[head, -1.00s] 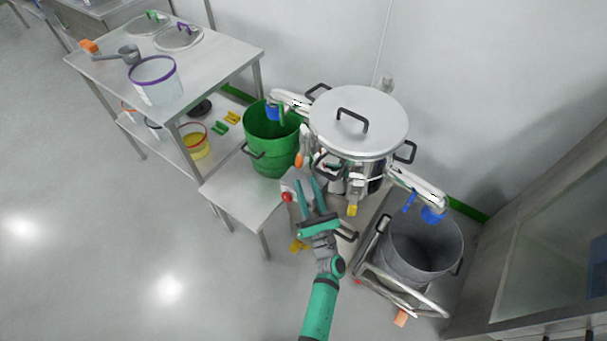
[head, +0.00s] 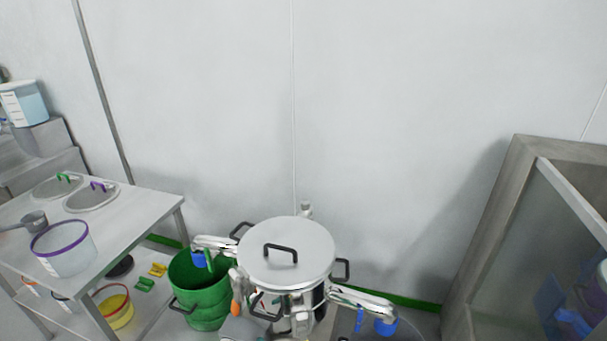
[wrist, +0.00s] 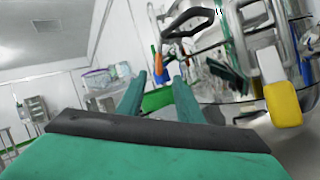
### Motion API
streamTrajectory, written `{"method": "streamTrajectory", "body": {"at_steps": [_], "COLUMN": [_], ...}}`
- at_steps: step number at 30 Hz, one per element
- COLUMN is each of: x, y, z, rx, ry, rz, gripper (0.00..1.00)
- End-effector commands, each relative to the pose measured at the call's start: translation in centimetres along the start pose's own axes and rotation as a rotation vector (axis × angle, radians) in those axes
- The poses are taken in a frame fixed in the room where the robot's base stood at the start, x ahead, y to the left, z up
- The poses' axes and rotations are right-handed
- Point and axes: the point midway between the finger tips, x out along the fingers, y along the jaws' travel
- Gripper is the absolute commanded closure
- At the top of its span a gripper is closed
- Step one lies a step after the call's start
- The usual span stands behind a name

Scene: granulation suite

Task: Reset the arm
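My gripper (wrist: 158,98) shows in the wrist view as two green fingers standing apart, with nothing seen between them. It is not seen in the head view now. The lidded steel vessel (head: 287,252) stands at the bottom middle of the head view, with a black handle on its lid. In the wrist view, its pipework and black handles are close ahead on the right. A yellow handle (wrist: 284,104) hangs there at the right. An orange part (wrist: 158,62) shows beyond my fingers.
A green bucket (head: 200,292) stands left of the vessel. A steel table (head: 140,212) with lids, a scoop and a purple-rimmed tub (head: 64,250) is at the left. A glass-fronted cabinet (head: 520,235) stands at the right. A bare wall fills the back.

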Motion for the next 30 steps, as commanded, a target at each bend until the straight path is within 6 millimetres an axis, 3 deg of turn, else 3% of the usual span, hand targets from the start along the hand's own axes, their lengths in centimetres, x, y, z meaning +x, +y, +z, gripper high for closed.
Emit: {"method": "streamTrajectory", "body": {"at_steps": [3, 15, 24, 30], "x": [-4.2, -16.7, -24.3, -28.1], "y": [1.0, 5.0, 8.9, 11.9], "z": [0.7, 5.0, 9.3, 12.4], "rx": [0.231, 1.061, 1.67, 2.054], "ry": [-0.022, -0.209, -0.45, -0.662], "rz": [-0.085, -0.34, -0.486, -0.554], "gripper": [0.67, 0.67, 0.67, 0.67]}}
